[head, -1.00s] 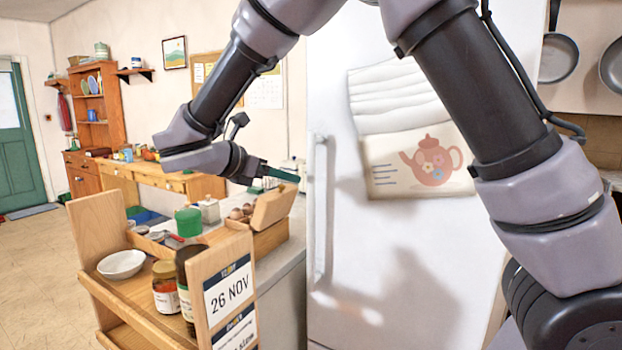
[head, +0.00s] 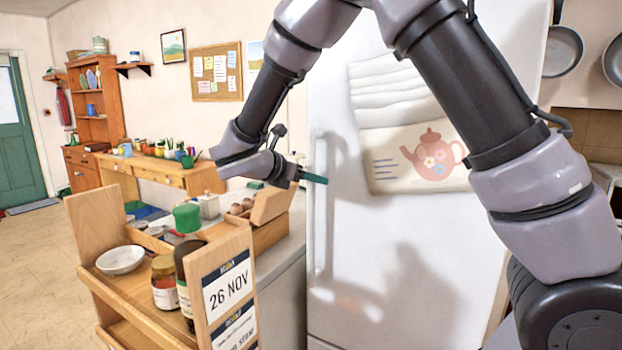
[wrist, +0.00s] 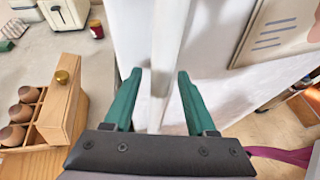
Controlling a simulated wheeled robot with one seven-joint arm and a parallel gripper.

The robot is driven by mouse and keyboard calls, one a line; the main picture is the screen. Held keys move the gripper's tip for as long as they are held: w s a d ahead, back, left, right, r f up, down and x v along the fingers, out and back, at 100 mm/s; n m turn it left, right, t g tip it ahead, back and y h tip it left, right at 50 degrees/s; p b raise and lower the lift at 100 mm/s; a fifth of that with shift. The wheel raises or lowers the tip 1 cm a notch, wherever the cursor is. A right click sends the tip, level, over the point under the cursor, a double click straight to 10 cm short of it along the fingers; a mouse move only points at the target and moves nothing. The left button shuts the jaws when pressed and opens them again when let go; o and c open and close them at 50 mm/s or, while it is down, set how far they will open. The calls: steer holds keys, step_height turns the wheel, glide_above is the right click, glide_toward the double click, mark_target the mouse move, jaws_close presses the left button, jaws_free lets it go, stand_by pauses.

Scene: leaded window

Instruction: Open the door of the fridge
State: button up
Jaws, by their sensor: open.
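The white fridge (head: 405,245) stands right of centre in the head view, its door shut. Its long vertical white handle (head: 319,240) runs along the door's left edge. My gripper (head: 322,179) is at the upper part of this handle. In the wrist view my gripper (wrist: 158,75) is open, with one green finger on each side of the white handle (wrist: 165,50). The handle passes between the fingers, and a gap shows on both sides of it. The handle's part beyond the gripper body is hidden in the wrist view.
A wooden cart (head: 140,298) with a bowl, jars and a date sign stands left of the fridge. A counter (head: 285,262) with an egg box (head: 262,226) lies beside the fridge. A tea towel (head: 415,158) hangs on the door. The floor at far left is clear.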

steer(key=shift+c, duration=0.4)
jaws_close()
stand_by(1.0)
